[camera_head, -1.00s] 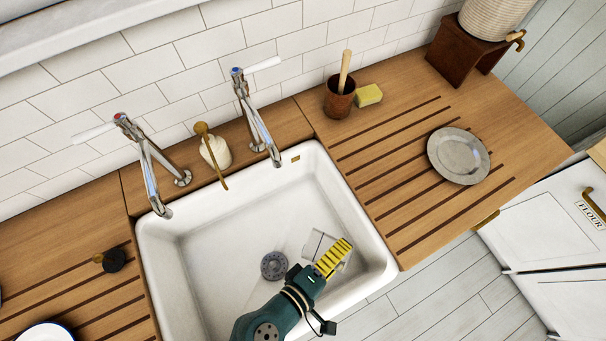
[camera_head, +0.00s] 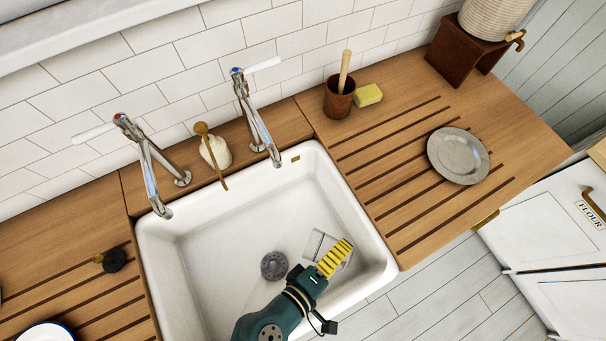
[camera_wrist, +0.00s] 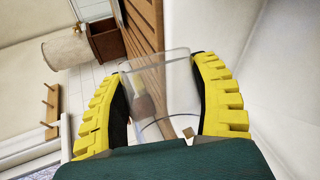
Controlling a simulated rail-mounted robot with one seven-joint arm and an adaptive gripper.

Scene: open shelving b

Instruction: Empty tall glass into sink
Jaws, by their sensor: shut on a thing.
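A clear tall glass (camera_wrist: 165,85) is between the yellow-and-black fingers of my gripper (camera_wrist: 165,105) in the wrist view. In the head view the glass (camera_head: 318,243) shows as a faint clear shape beside my gripper (camera_head: 330,262), tilted over the basin. The white sink (camera_head: 205,250) has a grey drain (camera_head: 274,265) in its floor, just left of my gripper. I cannot make out any liquid in the glass, and part of it is hidden by the fingers.
Two taps (camera_head: 150,165) (camera_head: 258,115) and a soap bottle (camera_head: 215,152) stand behind the sink. On the right wooden drainer are a brown cup (camera_head: 339,98), a yellow sponge (camera_head: 368,95) and a grey plate (camera_head: 458,156). A black stopper (camera_head: 113,260) lies on the left drainer.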

